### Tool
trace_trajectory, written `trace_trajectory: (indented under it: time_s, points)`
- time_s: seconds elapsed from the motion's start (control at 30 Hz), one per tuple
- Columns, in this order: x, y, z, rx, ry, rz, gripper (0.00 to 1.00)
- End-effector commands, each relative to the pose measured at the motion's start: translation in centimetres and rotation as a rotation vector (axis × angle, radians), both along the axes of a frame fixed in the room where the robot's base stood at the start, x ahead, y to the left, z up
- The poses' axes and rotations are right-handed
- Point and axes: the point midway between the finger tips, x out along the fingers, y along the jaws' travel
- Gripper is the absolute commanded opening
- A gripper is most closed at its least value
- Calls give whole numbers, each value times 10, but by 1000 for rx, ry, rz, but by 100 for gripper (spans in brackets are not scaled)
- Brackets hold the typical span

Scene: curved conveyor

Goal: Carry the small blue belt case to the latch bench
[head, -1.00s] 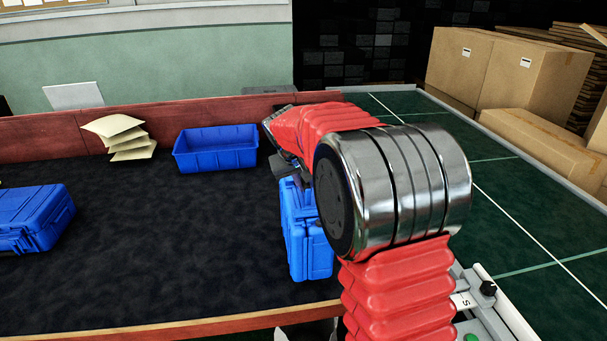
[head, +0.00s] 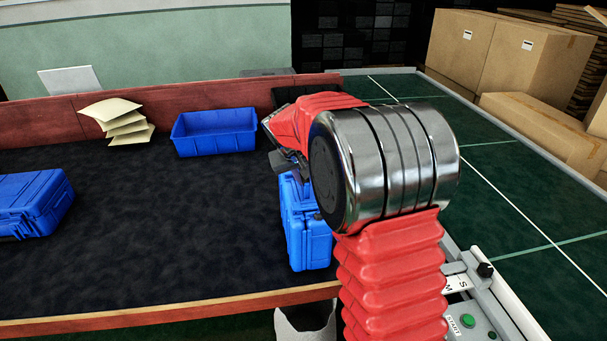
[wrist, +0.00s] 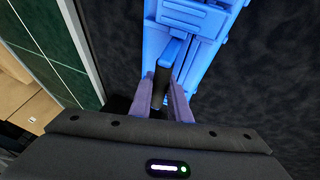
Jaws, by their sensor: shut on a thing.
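The small blue belt case (head: 306,238) hangs upright below my gripper (head: 284,162) in the head view, at the right end of a dark-topped surface with red-brown wooden edges (head: 170,312). In the wrist view, my gripper (wrist: 166,90) is shut on the handle of the blue case (wrist: 205,35), with a finger on each side. I cannot tell whether the case's underside touches the dark top. My arm hides part of the case's right side. No label shows which surface is the latch bench.
A larger blue case (head: 35,203) lies at the far left. A blue bin (head: 215,135) and a stack of tan packets (head: 120,122) stand at the back. A green lined surface (head: 520,215) and cardboard boxes (head: 550,130) are at the right. The dark top's middle is clear.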

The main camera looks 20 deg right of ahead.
Motion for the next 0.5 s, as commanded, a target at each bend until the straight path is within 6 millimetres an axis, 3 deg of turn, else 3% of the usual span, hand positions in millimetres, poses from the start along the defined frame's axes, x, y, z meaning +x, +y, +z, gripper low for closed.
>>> trace_trajectory:
  time_s: [0.13,0.17,0.4,0.5]
  points:
    - [1,0,2,-1,-5,1,0]
    - [0,0,-1,0,0,0,17]
    - [0,0,-1,0,0,0,34]
    - [0,0,-1,0,0,-1,35]
